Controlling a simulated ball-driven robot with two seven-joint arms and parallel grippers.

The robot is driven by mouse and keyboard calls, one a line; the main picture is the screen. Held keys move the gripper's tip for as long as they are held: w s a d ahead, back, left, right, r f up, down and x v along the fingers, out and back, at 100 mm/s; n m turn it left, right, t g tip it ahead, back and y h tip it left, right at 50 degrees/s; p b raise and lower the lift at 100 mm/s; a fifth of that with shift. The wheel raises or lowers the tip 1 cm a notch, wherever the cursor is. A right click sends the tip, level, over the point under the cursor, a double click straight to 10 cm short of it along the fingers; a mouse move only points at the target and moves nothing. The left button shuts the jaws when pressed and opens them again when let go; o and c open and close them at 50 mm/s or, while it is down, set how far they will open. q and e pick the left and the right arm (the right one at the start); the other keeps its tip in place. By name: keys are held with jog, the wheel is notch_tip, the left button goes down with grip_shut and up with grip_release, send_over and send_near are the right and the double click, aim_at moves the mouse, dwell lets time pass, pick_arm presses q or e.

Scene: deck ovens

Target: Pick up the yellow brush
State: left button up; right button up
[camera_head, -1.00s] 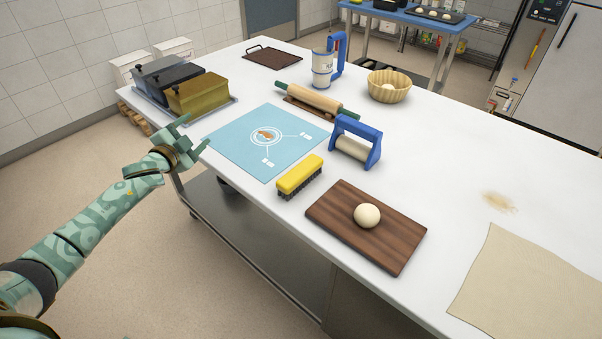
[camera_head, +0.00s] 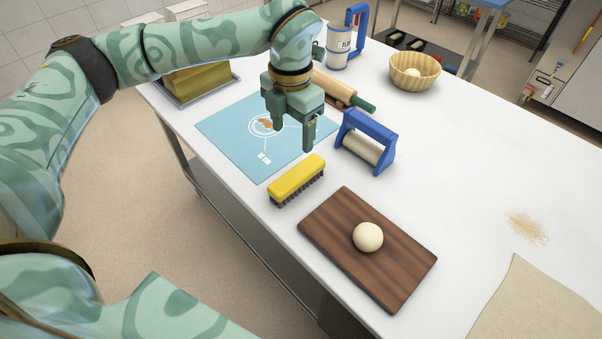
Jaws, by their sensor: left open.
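The yellow brush (camera_head: 297,177) lies on the white table, bristles down, between the blue mat and the wooden board. My left gripper (camera_head: 291,138) is open and empty, pointing down above the blue mat. In the picture its fingertips are just above the brush's far end, apart from it. My right gripper is not in view.
A wooden board (camera_head: 335,216) with a dough ball (camera_head: 368,237) lies to the brush's right. A blue-handled roller (camera_head: 366,143) stands behind it. The blue mat (camera_head: 225,127) and a rolling pin (camera_head: 338,88) lie beyond. The table's right side (camera_head: 460,170) is mostly clear.

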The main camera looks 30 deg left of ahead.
aim_at(297, 173)
pick_arm(q)
notch_tip(297, 173, down, 8)
jog(key=shift+f+b, duration=0.15)
jog(key=shift+b, duration=0.65)
jog(key=shift+d+f, duration=0.1)
jog(key=shift+f, duration=0.75)
jog(key=f, duration=0.1)
jog(key=f+b, duration=0.1)
jog(key=f, duration=0.2)
jog(key=shift+w+d+f+b, duration=0.2)
jog(key=shift+d+f+b, duration=0.1)
jog(key=shift+b, duration=0.1)
jog(key=shift+r, duration=0.1)
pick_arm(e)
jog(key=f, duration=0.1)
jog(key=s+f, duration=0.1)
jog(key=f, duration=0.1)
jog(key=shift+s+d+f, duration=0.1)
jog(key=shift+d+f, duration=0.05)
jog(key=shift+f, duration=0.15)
pick_arm(q)
jog(key=c, duration=1.1)
